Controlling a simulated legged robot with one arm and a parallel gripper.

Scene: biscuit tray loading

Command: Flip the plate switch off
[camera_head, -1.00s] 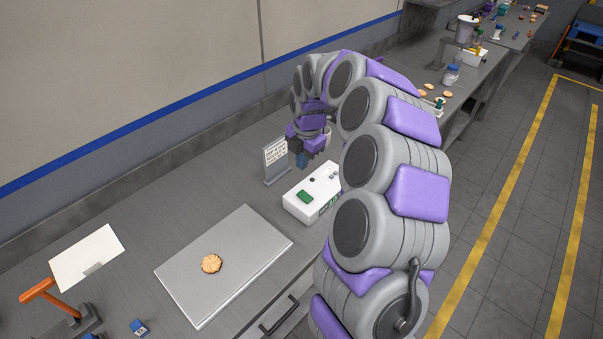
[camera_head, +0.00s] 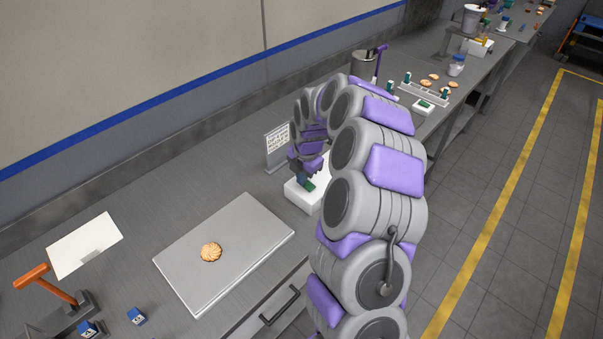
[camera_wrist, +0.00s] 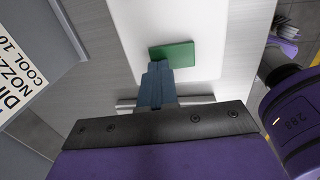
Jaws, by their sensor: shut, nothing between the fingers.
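A white control box (camera_head: 296,199) stands on the bench to the right of the flat metal plate (camera_head: 180,270), which holds one biscuit (camera_head: 211,252). A green rectangular piece (camera_head: 309,187) is on the box's top; it looks like a rocker switch, but I cannot tell its position. It also shows in the wrist view (camera_wrist: 180,54). My gripper (camera_head: 301,181) is shut and empty, pointing down over the box. In the wrist view, its blue-grey fingertips (camera_wrist: 158,68) overlap the near edge of the green piece. I cannot tell whether they touch. My arm hides the box's right part.
A small sign (camera_head: 278,147) stands close behind the box; it is at the left edge in the wrist view (camera_wrist: 18,95).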

